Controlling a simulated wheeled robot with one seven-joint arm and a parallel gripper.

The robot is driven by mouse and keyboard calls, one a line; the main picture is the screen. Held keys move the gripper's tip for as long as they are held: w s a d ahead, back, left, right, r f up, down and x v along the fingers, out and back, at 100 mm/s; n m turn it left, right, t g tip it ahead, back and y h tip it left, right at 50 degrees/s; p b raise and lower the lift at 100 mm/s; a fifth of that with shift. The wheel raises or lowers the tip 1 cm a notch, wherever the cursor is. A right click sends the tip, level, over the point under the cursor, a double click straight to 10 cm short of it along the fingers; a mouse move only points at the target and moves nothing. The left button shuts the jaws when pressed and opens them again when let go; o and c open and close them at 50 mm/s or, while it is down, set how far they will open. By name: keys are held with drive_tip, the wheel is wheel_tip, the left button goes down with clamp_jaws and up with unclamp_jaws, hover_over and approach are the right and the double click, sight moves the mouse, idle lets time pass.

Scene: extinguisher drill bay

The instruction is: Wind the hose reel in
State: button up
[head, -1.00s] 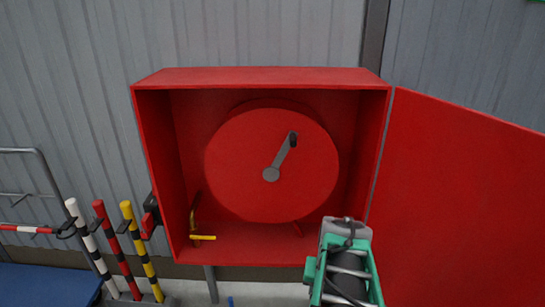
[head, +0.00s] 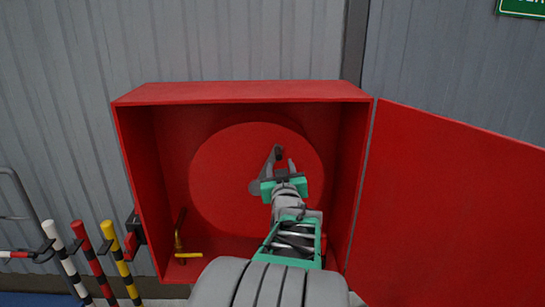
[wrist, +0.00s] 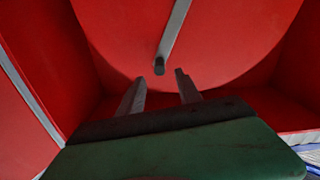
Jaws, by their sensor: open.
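The red hose reel (head: 225,178) is a round disc inside an open red cabinet (head: 240,92). A grey crank arm (head: 264,172) runs from the disc's hub up and right to a dark knob (head: 279,152). In the wrist view the crank arm (wrist: 175,30) comes down to the dark knob (wrist: 159,66). My gripper (head: 284,162) is in front of the reel, near the knob. Its fingers (wrist: 160,85) are apart, with the knob just beyond and between them in the wrist view. I cannot tell whether they touch it. My arm hides the lower right of the reel.
The cabinet door (head: 450,210) stands open to the right. A brass valve with a yellow lever (head: 188,255) sits at the cabinet's lower left. Striped posts in white (head: 66,262), red (head: 95,262) and yellow (head: 122,262) stand left of the cabinet. A green sign (head: 525,8) hangs upper right.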

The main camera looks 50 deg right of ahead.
sight(278, 157)
drive_tip(key=x, duration=0.2)
drive_tip(key=p+x, duration=0.1)
drive_tip(key=x, duration=0.1)
drive_tip(key=s+x, duration=0.1)
drive_tip(key=x, duration=0.2)
drive_tip(key=shift+w+d+f, duration=0.1)
drive_tip(key=shift+d, duration=0.35)
drive_tip(key=shift+w+a, duration=0.3)
drive_tip(key=shift+a, duration=0.2)
drive_tip(key=shift+c, duration=1.2)
drive_tip(key=shift+s+d, duration=0.1)
drive_tip(key=shift+d, duration=0.05)
drive_tip(key=c, duration=0.3)
clamp_jaws()
drive_tip(key=shift+w+a, duration=0.2)
drive_tip(key=shift+a, duration=0.2)
drive_tip(key=shift+s+d, duration=0.1)
